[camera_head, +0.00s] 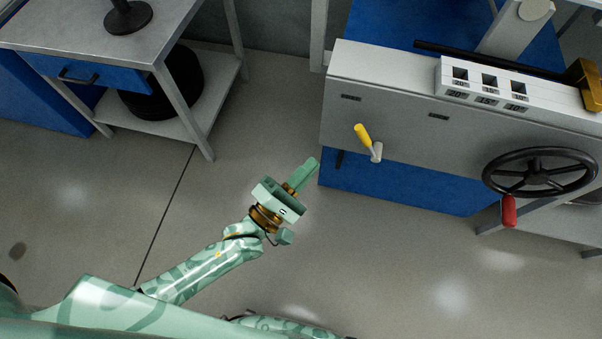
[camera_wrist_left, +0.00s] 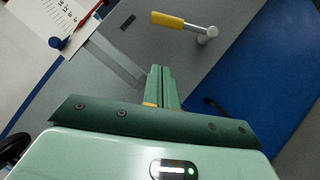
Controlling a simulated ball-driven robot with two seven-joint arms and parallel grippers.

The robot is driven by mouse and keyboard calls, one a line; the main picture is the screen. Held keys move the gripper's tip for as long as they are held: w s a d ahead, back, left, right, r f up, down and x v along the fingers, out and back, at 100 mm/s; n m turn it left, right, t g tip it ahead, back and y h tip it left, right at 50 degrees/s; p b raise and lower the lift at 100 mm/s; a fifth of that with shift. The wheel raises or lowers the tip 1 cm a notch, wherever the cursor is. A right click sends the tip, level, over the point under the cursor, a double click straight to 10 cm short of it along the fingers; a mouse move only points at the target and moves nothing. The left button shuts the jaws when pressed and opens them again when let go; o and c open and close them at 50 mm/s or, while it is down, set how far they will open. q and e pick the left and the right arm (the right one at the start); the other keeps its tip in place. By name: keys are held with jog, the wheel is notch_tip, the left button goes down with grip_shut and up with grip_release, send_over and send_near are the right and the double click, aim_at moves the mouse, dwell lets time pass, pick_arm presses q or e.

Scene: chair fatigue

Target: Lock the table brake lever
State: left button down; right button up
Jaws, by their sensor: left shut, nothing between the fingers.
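The brake lever (camera_head: 364,138) has a yellow grip and a light metal hub, and sits on the grey front panel of the machine table (camera_head: 390,120). Its grip points up and to the left from the hub in the head view. In the left wrist view the lever (camera_wrist_left: 182,21) lies ahead of the fingers, grip to the left, hub to the right. My left gripper (camera_head: 312,166) is shut and empty, to the left of and below the lever, apart from it. Its closed fingers (camera_wrist_left: 162,76) also show in the wrist view. My right gripper is not in view.
A black handwheel (camera_head: 540,172) with a red handle (camera_head: 509,210) is on the panel's right. A white block with slots (camera_head: 490,82) lies on top. A workbench (camera_head: 95,40) with a blue drawer stands at upper left. The floor between is clear.

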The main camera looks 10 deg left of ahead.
aim_at(367, 142)
pick_arm(q)
jog(key=w+d+r, duration=0.3)
jog(key=w+d, duration=0.2)
jog(key=d, duration=0.1)
jog(key=shift+w+r+b, duration=0.15)
jog(key=shift+r+b, duration=0.05)
jog(key=shift+b, duration=0.1)
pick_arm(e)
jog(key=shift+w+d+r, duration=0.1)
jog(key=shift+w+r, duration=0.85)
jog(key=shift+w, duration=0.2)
